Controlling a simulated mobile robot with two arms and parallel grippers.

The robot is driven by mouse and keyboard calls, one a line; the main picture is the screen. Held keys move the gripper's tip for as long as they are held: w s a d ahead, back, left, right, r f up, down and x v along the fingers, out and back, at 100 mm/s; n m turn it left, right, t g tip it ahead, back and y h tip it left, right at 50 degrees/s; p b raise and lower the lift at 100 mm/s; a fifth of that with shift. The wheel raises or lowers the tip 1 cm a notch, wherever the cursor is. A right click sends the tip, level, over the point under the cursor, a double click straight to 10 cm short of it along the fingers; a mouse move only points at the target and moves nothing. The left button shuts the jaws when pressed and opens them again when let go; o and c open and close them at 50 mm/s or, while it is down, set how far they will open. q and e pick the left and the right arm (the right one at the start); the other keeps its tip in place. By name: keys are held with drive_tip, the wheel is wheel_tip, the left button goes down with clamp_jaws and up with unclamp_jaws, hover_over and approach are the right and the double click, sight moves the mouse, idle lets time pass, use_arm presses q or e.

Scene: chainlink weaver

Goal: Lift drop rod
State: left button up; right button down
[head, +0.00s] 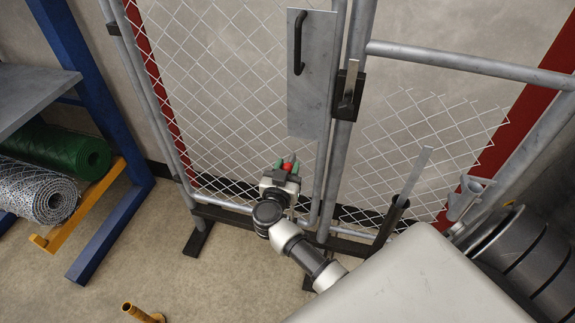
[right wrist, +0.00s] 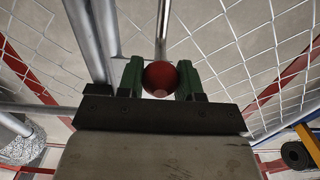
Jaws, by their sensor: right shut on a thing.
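The drop rod's red ball knob (head: 287,166) is low at the front of the chain-link gate, near the gate's bottom rail. My right gripper (head: 286,170) is shut on it, with one green finger on each side. In the right wrist view the red knob (right wrist: 160,78) sits between the green fingers (right wrist: 160,80), and a thin metal rod (right wrist: 163,30) shows beyond it. The rod's lower end and its seat are hidden by the gripper and arm in the head view. My left gripper is not in view.
A grey latch plate with a black handle (head: 298,45) is on the gate above. A dark tube with a flat metal strip (head: 393,215) stands to the right. Wire reels (head: 520,250) are at far right. A blue rack (head: 95,90) holds mesh rolls (head: 40,190) at left.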

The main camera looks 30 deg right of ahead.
drive_tip(key=shift+w+r, duration=0.1)
drive_tip(key=shift+r, duration=0.25)
drive_tip(key=c, duration=1)
unclamp_jaws()
drive_tip(key=shift+o, duration=1.2)
drive_tip(key=shift+f, duration=0.1)
drive_tip(key=v, duration=1.1)
